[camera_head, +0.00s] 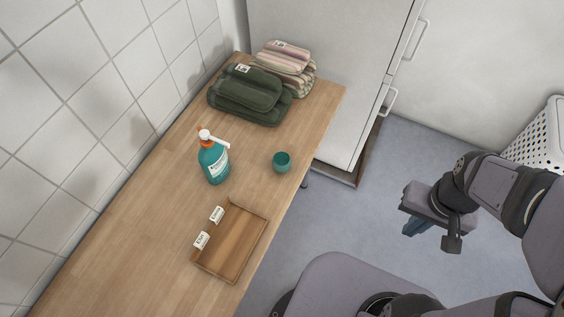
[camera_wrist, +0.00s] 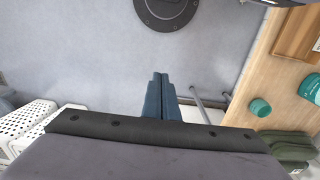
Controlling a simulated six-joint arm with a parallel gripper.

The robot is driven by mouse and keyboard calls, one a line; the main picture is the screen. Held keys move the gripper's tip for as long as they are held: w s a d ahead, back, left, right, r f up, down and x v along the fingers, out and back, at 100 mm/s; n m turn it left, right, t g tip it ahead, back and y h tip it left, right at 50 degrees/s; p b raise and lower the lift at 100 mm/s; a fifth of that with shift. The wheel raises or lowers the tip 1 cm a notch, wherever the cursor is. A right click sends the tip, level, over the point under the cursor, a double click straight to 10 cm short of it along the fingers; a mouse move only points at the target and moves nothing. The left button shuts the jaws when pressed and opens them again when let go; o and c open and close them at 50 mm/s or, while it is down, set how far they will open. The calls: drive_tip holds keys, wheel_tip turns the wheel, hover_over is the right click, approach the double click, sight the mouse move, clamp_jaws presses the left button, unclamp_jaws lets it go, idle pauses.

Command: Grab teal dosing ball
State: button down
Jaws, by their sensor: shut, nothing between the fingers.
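The teal dosing ball (camera_head: 282,161), a small round cup-like piece with an open top, stands on the wooden counter (camera_head: 130,231) near its right edge. It also shows in the wrist view (camera_wrist: 260,107), at the right. My gripper (camera_head: 413,228) is out over the floor, right of the counter and well apart from the ball. In the wrist view its two blue fingers (camera_wrist: 159,84) are together with nothing between them.
A teal pump bottle (camera_head: 214,163) stands left of the ball. A wooden tray (camera_head: 261,232) with white tags lies nearer. Folded green towels (camera_head: 247,95) and striped towels (camera_head: 286,65) lie at the far end. A grey cabinet (camera_head: 318,60) stands behind. A white basket (camera_head: 540,140) is far right.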

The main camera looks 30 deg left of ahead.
drive_tip(key=c, duration=1.9)
unclamp_jaws()
drive_tip(key=shift+o, duration=0.2)
drive_tip(key=w+a, duration=0.6)
drive_tip(key=w, duration=0.1)
drive_tip(key=n+b, duration=0.3)
approach(281, 163)
drive_tip(key=d, duration=0.1)
drive_tip(key=d+r, duration=0.1)
drive_tip(key=d, duration=0.1)
drive_tip(key=shift+s+r, duration=0.1)
drive_tip(key=shift+s, duration=0.05)
drive_tip(key=shift+f+p, duration=1.35)
drive_tip(key=shift+f, duration=2.35)
